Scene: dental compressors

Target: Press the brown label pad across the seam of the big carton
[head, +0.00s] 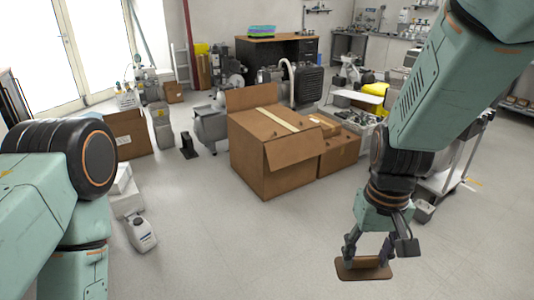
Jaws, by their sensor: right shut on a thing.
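The big carton (270,160) stands on the floor in the middle of the head view. A pale tape strip (277,119) runs along its top, and some flaps stick out. My right gripper (366,262) hangs low at the right front, shut on the brown label pad (362,270). The pad is a flat brown piece with rounded corners, held apart from the carton, in front and to the right of it. My left arm comes in at the left, but its gripper is out of view.
Smaller cartons (340,150) sit against the big carton's right side. A white cart (455,170) is at the right. The floor (240,250) in front of the carton is clear.

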